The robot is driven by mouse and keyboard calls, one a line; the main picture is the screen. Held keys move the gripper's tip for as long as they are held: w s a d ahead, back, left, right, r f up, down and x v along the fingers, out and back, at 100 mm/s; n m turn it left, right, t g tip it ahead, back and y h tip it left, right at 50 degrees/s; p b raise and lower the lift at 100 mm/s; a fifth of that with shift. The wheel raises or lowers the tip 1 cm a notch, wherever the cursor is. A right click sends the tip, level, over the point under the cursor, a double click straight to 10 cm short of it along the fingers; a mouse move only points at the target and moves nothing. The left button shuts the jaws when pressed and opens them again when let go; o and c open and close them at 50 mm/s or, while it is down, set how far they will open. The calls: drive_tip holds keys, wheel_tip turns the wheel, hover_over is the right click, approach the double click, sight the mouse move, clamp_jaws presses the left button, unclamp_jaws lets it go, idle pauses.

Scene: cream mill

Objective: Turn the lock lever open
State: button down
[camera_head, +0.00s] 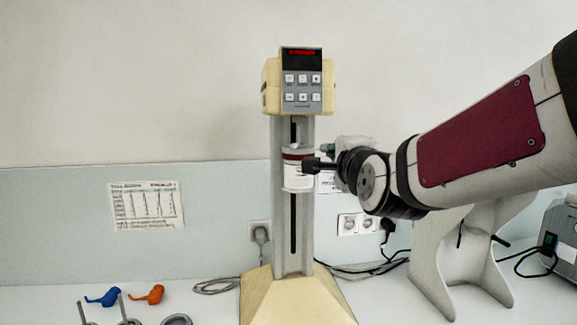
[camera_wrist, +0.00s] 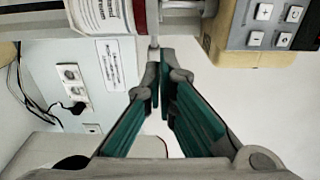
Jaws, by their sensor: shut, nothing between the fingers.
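The cream mill's carriage (camera_head: 298,175), white with a dark red band, sits on the grey column. It also shows at the top of the wrist view (camera_wrist: 105,15). In the wrist view a slim grey rod (camera_wrist: 153,25), which looks like the lock lever, stands beside the red band. My gripper (camera_wrist: 159,62) is shut and empty, with its fingertips right at the rod's lower end; I cannot tell whether they touch. In the head view my gripper (camera_head: 328,150) is at the carriage's right side, partly hidden by my wrist. A dark stub there may be part of the lever.
The mill's control head (camera_head: 301,90) with buttons and a red display is above; its cream base (camera_head: 295,300) is below. Blue (camera_head: 103,297) and orange (camera_head: 150,295) bird-shaped things lie at the left. Wall sockets (camera_head: 360,224) and cables are behind. A grey stand (camera_head: 440,265) is at right.

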drive_tip(key=s+a, duration=0.6)
drive_tip(key=s, duration=0.1)
drive_tip(key=shift+s, duration=0.3)
drive_tip(key=s+d+f+n+g, duration=0.5)
drive_tip(key=s+f+n, duration=0.3)
drive_tip(key=s, duration=0.4)
drive_tip(key=s+d+f+n+g, duration=0.5)
drive_tip(key=s+f+n+g, duration=0.3)
drive_tip(key=s+f, duration=0.3)
drive_tip(key=shift+s+d+n+h, duration=0.2)
drive_tip(key=shift+s+n+h, duration=0.1)
drive_tip(key=shift+s+n, duration=0.4)
